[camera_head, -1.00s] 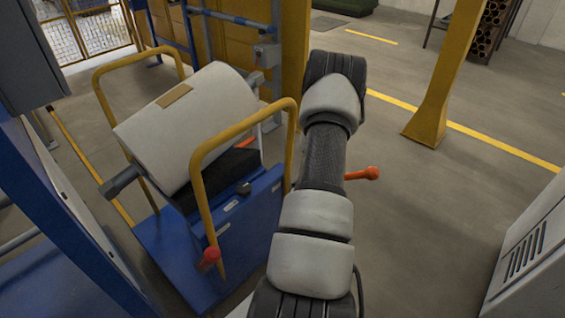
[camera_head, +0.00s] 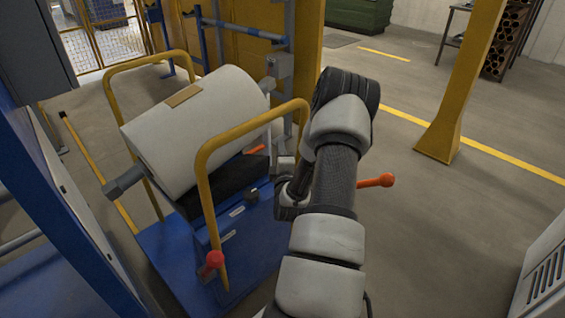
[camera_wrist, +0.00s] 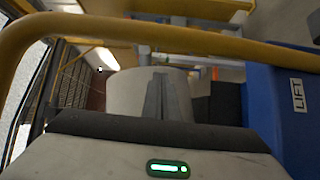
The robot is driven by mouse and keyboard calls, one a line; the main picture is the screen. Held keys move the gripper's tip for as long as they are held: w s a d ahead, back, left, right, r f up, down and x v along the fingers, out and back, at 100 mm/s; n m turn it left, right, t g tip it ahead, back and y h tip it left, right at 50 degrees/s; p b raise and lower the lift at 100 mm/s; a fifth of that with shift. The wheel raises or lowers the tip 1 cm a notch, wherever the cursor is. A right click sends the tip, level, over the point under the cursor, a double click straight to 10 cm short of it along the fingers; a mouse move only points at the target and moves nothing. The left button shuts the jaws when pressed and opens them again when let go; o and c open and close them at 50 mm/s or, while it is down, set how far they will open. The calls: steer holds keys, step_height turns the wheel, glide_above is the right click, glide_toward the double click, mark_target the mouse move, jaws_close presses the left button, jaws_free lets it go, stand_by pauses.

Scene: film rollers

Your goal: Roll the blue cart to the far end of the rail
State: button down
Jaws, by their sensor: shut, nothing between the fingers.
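The blue cart (camera_head: 180,262) stands at the left in the head view, with two yellow hoop handles and a white roll (camera_head: 190,130) on it. The near hoop (camera_head: 200,180) has a red knob (camera_head: 215,259) by its foot. My gripper is mostly hidden behind my arm and the near hoop in the head view. In the wrist view my gripper (camera_wrist: 165,80) is shut and empty, its fingers in front of the white roll. The hoop (camera_wrist: 170,35) crosses above them, and the blue cart side (camera_wrist: 285,105) marked LIFT is at right. I cannot make out the rail clearly.
A yellow strip (camera_head: 95,165) runs on the floor left of the cart, beside a blue machine (camera_head: 60,200). A yellow post (camera_head: 465,85) and a grey cabinet (camera_head: 545,270) stand at right, with open floor between. An orange-knobbed lever (camera_head: 376,181) sticks out past my arm.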

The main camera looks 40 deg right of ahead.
steer(key=s, duration=0.1)
steer(key=s+d, duration=0.2)
steer(key=shift+s+f, duration=0.2)
steer(key=shift+s, duration=0.1)
steer(key=shift+s, duration=0.1)
